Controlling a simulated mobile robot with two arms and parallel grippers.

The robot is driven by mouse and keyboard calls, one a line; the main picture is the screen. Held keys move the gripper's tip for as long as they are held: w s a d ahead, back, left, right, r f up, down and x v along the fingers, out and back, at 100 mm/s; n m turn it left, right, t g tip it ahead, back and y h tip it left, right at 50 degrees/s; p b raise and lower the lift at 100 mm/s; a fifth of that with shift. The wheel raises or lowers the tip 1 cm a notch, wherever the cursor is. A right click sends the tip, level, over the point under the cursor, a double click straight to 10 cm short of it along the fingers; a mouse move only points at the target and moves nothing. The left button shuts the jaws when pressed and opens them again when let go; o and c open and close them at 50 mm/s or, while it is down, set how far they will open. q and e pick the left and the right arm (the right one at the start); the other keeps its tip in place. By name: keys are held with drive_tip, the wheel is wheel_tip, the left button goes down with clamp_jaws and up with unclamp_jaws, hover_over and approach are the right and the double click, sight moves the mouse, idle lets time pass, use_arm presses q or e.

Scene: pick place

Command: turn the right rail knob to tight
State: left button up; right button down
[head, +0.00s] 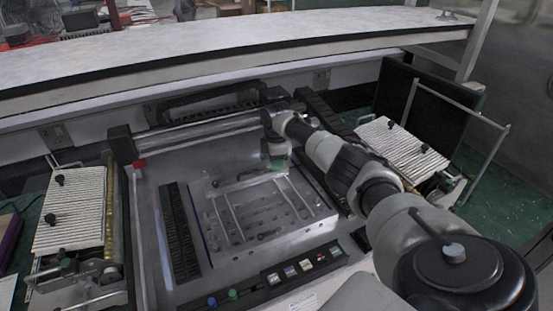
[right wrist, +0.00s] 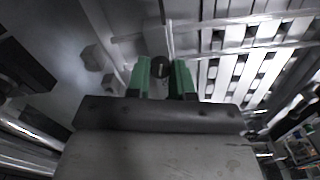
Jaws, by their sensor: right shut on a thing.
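The right rail knob (right wrist: 160,67) is a small dark round knob with a pale line across its face. It sits between the two green fingers of my right gripper (right wrist: 160,80) in the right wrist view, and the gripper is shut on it. In the head view my right gripper (head: 278,163) reaches down over the back of the machine's flat bed, and the knob is hidden there. Pale rails (head: 247,184) run just below the gripper. My left gripper is not in view.
Slatted trays stand at the left (head: 72,212) and right (head: 402,147). A row of buttons (head: 290,272) lines the front edge. The perforated plate (head: 262,215) in the middle lies low and open.

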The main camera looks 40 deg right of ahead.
drive_tip(key=m+p, duration=0.1)
drive_tip(key=m, duration=0.1)
drive_tip(key=m+p, duration=0.1)
drive_tip(key=m, duration=0.1)
drive_tip(key=shift+w+r+m, duration=0.1)
drive_tip(key=shift+r+m, duration=0.1)
drive_tip(key=shift+m, duration=0.2)
drive_tip(key=m+p, duration=0.2)
drive_tip(key=m, duration=0.3)
drive_tip(key=shift+d, duration=0.1)
drive_tip(key=m+p, duration=0.1)
drive_tip(key=m, duration=0.4)
drive_tip(key=shift+d+m, duration=0.1)
drive_tip(key=shift+m, duration=0.3)
drive_tip(key=shift+d+m+p, duration=0.1)
drive_tip(key=shift+m+p, duration=0.55)
drive_tip(key=shift+m, duration=1.95)
drive_tip(key=c, duration=1)
unclamp_jaws()
drive_tip(key=shift+f, duration=0.1)
